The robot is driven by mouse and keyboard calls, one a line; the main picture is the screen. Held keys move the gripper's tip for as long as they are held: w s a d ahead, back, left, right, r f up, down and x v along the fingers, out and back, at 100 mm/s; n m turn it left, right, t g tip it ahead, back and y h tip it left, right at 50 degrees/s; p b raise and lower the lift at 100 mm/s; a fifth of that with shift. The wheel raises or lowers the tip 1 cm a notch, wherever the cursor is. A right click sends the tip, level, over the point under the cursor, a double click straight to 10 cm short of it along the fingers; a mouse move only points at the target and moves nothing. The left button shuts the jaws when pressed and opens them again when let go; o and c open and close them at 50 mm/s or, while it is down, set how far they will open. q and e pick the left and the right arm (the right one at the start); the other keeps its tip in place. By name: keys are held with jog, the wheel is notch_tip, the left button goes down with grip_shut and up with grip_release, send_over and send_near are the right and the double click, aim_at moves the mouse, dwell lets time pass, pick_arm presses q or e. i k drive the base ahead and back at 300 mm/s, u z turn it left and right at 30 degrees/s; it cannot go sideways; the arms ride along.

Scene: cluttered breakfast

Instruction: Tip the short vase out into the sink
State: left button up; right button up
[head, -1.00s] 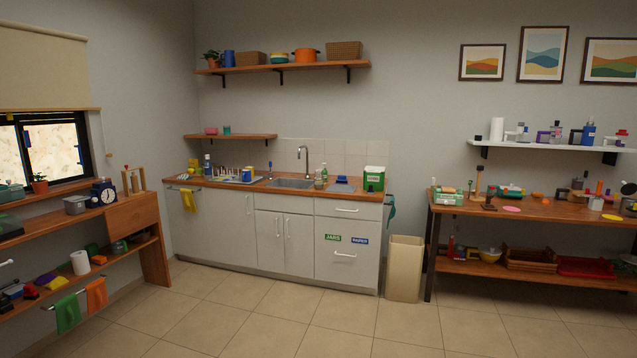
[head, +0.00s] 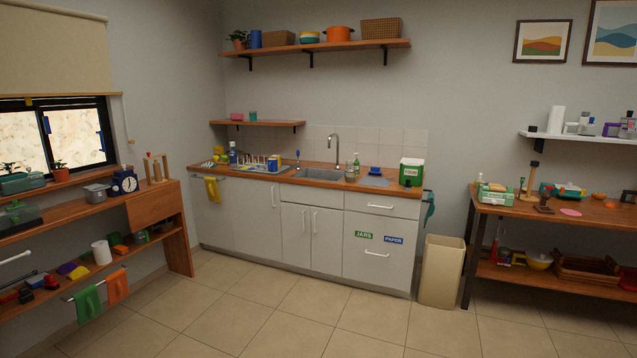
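The sink (head: 312,175) is a grey metal basin set into the wooden counter, with a tall curved faucet (head: 335,142) behind it. I cannot make out a short vase for certain at this distance. A teal cup-like vessel (head: 253,116) stands on the small low shelf left of the sink, beside a pink bowl (head: 236,117). A tall blue vessel (head: 255,39) stands on the upper shelf. Neither of my grippers shows clearly in the head view.
A wooden counter (head: 325,183) over white cabinets holds a dish rack (head: 250,165), bottles and a green box (head: 411,172). A beige bin (head: 441,271) stands right of it. Shelves line the left, a work table the right. The tiled floor ahead is clear.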

aim_at(349, 174)
jog(key=i, duration=2.3)
jog(key=z, duration=1.2)
jog(key=i, duration=1.2)
jog(key=u, duration=1.4)
